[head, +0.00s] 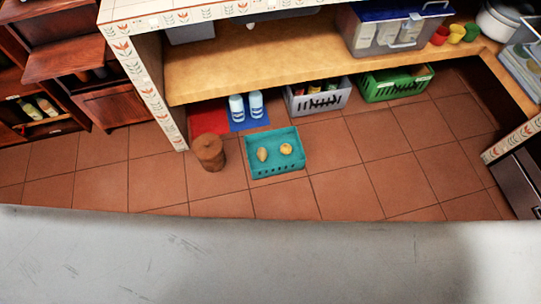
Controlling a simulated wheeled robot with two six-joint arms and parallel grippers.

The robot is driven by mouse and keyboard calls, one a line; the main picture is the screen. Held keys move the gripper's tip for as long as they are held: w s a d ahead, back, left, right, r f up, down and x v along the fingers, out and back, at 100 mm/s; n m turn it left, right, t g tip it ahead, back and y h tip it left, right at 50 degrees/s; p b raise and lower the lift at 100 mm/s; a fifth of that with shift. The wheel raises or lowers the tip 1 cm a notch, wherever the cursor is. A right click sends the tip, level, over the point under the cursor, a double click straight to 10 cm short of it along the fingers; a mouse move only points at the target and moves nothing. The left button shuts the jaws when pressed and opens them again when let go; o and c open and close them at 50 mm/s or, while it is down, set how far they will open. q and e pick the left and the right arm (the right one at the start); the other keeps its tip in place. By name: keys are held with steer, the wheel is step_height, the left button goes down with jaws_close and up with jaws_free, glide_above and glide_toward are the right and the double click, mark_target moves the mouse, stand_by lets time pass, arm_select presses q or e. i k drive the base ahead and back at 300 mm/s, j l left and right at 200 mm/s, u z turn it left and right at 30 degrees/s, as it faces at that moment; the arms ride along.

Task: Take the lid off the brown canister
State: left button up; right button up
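The brown canister (211,158) stands upright on the tiled floor, left of the teal crate. A brown lid (208,143) sits on top of it, with what looks like a small knob in the middle. Neither of my grippers shows in the head view, so nothing can be seen touching the canister or its lid.
A teal crate (262,174) with two yellowish items stands right of the canister. Behind are two white-blue bottles (237,108) on a blue mat, a red mat (207,117), a grey basket (318,104) and a green basket (394,90). A grey surface (250,262) fills the foreground.

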mark_target(207, 147)
steer(key=u, duration=0.8)
